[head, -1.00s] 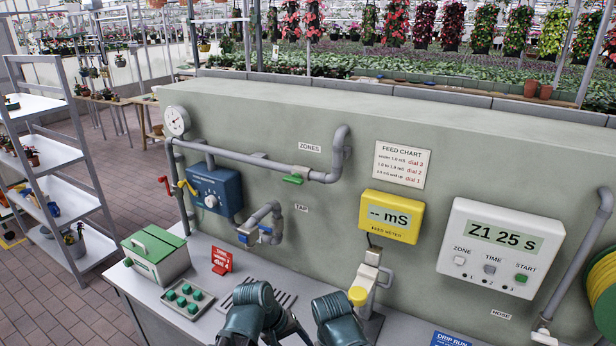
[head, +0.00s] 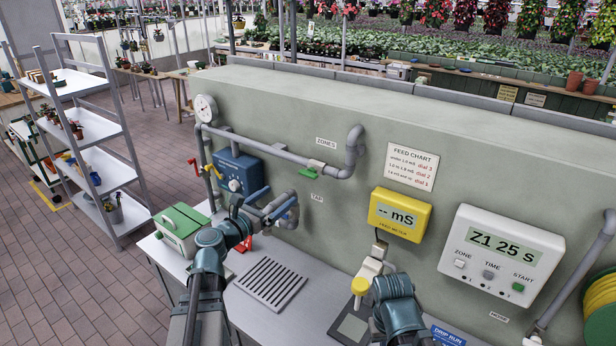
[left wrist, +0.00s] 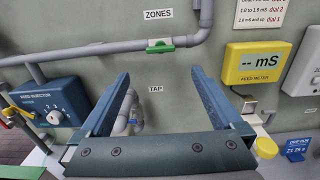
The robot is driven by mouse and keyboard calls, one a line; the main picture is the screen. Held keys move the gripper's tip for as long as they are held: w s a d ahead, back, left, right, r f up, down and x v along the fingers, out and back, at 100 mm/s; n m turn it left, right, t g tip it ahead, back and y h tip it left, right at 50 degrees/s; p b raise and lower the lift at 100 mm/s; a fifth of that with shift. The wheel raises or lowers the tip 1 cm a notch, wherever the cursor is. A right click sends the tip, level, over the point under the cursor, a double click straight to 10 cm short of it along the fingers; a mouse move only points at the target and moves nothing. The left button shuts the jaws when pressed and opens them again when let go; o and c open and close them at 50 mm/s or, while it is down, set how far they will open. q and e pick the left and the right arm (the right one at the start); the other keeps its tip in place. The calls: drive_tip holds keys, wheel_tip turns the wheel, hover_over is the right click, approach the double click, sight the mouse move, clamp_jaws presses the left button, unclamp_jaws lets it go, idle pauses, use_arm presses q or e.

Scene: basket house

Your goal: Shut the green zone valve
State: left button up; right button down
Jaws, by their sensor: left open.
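The green zone valve (head: 309,172) sits on the grey horizontal pipe under the ZONES label (head: 326,141). Its green lever lies roughly along the pipe. In the left wrist view the green lever (left wrist: 160,47) is above and beyond the fingertips, near the middle between them. My left gripper (head: 270,202) is open and empty, below and left of the valve and apart from it, in front of the TAP pipe. Its two blue fingers (left wrist: 160,75) are spread wide in the left wrist view. My right arm shows at the bottom, but its gripper does not.
The blue feed injector (head: 237,172) with red and yellow levers is left of the valve. A grey pipe bend (head: 354,148) rises to its right. A yellow feed meter (head: 399,213) and white timer (head: 497,254) are farther right. The green-lidded box (head: 181,230) stands at the counter's left.

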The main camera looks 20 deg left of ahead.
sight(306, 176)
use_arm(q)
drive_tip(key=x, duration=1.3)
drive_tip(key=shift+w, duration=0.15)
